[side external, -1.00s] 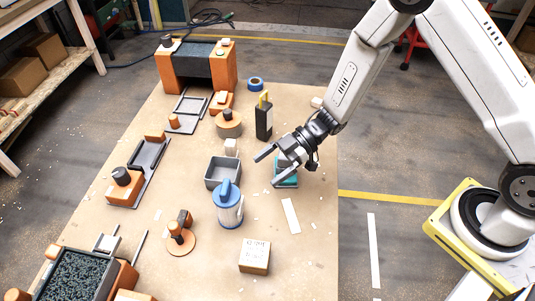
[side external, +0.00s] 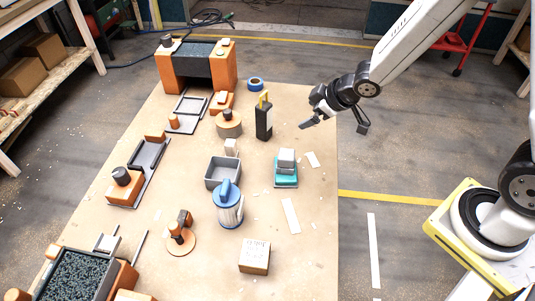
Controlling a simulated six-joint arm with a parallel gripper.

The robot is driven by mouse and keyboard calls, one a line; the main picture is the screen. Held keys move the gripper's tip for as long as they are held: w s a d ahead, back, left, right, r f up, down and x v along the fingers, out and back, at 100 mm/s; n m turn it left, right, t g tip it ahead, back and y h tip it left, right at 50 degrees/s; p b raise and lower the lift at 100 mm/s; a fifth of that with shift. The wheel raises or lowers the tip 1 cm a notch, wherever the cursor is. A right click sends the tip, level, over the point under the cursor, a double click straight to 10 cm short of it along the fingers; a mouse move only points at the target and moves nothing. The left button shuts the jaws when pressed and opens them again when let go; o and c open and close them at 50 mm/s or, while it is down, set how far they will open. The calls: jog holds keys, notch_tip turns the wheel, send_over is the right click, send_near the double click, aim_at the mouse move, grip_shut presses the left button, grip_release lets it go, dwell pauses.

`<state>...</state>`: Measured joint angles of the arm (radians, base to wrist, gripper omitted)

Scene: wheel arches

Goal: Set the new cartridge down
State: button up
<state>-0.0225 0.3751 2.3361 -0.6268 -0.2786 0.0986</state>
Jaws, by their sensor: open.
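A light grey block (side external: 287,156) sits on a teal base (side external: 286,180) right of the table's middle. A cylinder with a blue lid and handle and a pale ribbed body (side external: 230,211) stands upright, left of and nearer than the teal base. Which of these is the new cartridge I cannot tell for sure. My gripper (side external: 337,126) is open and empty, with its fingers spread wide at the table's right edge. It is behind and to the right of the grey block, clear of it.
A grey open bin (side external: 223,172) stands beside the blue-lidded cylinder. A black holder with a yellow top (side external: 264,118) is left of my gripper. A cardboard box (side external: 255,257) sits at the front. Orange fixtures (side external: 124,187) line the left side. The table's front right is mostly clear.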

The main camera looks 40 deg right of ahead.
jog(key=s+d+r+m+g+h, duration=0.1)
jog(key=s+d+m+g, duration=0.1)
jog(key=s, duration=0.5)
jog(key=s+d+r+m+g+h, duration=0.1)
jog(key=s+m+g, duration=0.1)
jog(key=s+m, duration=0.2)
jog(key=shift+s+d+r+m+g, duration=0.35)
jog(key=shift+s+d+m+g, duration=0.05)
jog(key=shift+s, duration=0.95)
